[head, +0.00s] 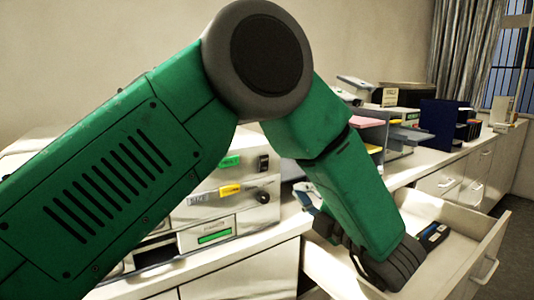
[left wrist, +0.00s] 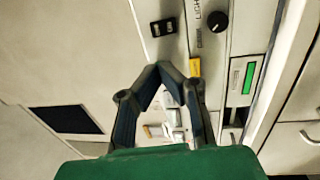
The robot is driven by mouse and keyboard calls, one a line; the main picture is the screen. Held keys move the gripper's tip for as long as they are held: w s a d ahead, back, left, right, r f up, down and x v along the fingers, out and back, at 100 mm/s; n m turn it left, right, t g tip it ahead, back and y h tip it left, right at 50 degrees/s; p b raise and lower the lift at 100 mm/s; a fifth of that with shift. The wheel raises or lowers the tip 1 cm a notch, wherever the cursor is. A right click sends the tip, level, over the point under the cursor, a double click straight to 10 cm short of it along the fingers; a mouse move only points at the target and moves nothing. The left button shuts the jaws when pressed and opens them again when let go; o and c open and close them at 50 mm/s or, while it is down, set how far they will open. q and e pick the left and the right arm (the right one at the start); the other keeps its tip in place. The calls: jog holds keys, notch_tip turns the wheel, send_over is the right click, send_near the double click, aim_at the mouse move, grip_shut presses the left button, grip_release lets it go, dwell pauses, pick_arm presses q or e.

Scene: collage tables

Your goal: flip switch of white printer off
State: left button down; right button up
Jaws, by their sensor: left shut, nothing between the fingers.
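The white printer (head: 185,215) stands on the counter at the left of the head view, partly hidden behind my left arm. Its black switch (head: 263,162) is at the upper right of its front, beside a green label. The switch also shows in the left wrist view (left wrist: 163,27), just beyond my left fingertips. My left gripper (left wrist: 162,68) is shut and empty, its fingertips apart from the switch in the picture. In the head view the gripper is mostly hidden by my forearm; bluish finger parts show near the printer's right side. My right gripper is not in view.
A black knob (head: 262,197) and a green display (head: 214,238) are on the printer front. An open drawer (head: 470,250) juts out below my wrist, with a dark device (head: 432,236) inside. Paper trays (head: 405,135) and a blue binder (head: 441,122) stand farther along the counter.

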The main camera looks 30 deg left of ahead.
pick_arm(q)
jog(key=p, duration=0.3)
send_near(263, 161)
jog(key=x, duration=0.7)
jog(key=shift+s, duration=0.1)
jog(key=shift+w+a+r, duration=0.1)
jog(key=shift+w+a, duration=0.2)
jog(key=shift+a, duration=0.05)
jog(key=shift+d, duration=0.25)
jog(key=shift+w+a+r, duration=0.1)
jog(key=shift+a+r, duration=0.05)
jog(key=shift+a, duration=0.45)
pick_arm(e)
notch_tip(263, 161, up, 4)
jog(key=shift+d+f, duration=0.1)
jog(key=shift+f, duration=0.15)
